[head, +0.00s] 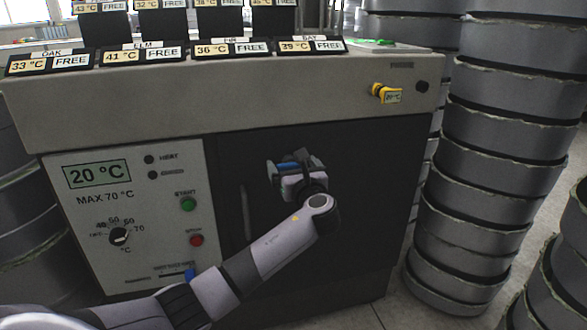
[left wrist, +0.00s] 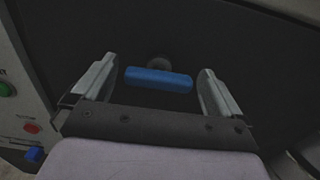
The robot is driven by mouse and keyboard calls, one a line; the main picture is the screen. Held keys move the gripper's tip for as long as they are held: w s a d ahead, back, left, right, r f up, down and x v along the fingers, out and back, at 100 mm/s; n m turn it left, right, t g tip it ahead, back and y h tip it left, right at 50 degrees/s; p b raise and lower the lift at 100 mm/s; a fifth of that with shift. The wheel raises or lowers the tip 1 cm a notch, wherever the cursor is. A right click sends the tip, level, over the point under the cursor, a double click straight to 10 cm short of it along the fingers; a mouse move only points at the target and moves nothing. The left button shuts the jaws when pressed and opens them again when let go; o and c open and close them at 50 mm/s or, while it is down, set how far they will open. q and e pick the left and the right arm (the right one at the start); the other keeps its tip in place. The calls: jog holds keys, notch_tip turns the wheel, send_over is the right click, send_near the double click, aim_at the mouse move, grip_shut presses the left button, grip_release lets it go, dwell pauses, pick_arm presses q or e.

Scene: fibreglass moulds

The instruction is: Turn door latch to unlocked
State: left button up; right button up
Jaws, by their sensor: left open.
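The door latch is a blue bar (left wrist: 158,79) on a round dark hub on the dark door (left wrist: 120,40). In the left wrist view the bar lies nearly level, tilted slightly down to the right. My left gripper (left wrist: 160,88) is open, with one finger at each end of the bar and a gap on both sides. In the head view my left gripper (head: 292,168) is in front of the door (head: 360,190), and a bit of the blue latch (head: 288,165) shows between its fingers. My right gripper is not in view.
Left of the door is a control panel (head: 120,220) with a 20 °C display, a dial, a green button (head: 188,204) and a red button (head: 196,240). A yellow handle (head: 384,93) sits upper right. Stacked grey round moulds (head: 495,160) stand at the right.

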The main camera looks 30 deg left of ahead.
pick_arm(q)
jog(key=c, duration=0.9)
jog(key=shift+c, duration=0.2)
